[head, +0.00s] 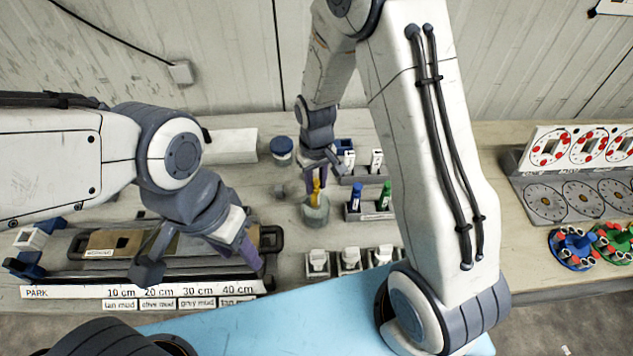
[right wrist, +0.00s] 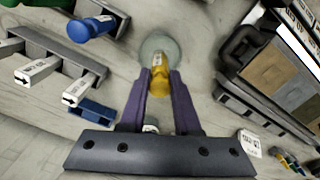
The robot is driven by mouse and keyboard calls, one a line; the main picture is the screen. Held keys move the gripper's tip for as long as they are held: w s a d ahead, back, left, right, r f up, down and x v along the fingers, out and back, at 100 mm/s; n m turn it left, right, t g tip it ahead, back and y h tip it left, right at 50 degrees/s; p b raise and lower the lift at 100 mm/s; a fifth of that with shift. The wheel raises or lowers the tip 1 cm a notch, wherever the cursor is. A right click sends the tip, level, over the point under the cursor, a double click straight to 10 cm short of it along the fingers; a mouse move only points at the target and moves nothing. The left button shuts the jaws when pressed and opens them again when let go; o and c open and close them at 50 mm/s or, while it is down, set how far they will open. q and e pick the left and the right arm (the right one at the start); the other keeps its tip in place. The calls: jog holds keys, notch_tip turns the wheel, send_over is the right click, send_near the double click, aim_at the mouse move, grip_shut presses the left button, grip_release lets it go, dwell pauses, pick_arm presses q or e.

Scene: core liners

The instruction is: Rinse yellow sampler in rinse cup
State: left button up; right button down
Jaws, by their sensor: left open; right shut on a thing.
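The yellow sampler (head: 316,187) is upright in my right gripper (head: 318,176), which is shut on it. The sampler's lower end reaches the mouth of the rinse cup (head: 316,214), a grey-green translucent cup on the bench; how deep it sits is hard to tell. In the right wrist view, the yellow sampler (right wrist: 161,86) sits between the purple fingers (right wrist: 160,95), and its far end overlaps the round rinse cup (right wrist: 166,47). My left gripper (head: 200,264) is open and empty, above the front of the core liner tray at left.
A rack (head: 368,212) right of the cup holds a blue sampler (head: 356,196) and a green sampler (head: 385,196). White blocks (head: 350,261) stand in front. A blue-lidded jar (head: 281,148) is behind left. A dial panel (head: 578,175) stands far right.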

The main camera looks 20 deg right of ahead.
dwell(0.4)
jog(key=shift+f+b, duration=0.55)
jog(key=shift+f, duration=0.15)
jog(key=shift+r, duration=0.15)
jog(key=shift+r+p, duration=0.65)
notch_tip(320, 180, up, 9)
jog(key=p, duration=0.7)
jog(key=shift+f, duration=0.3)
dwell(0.6)
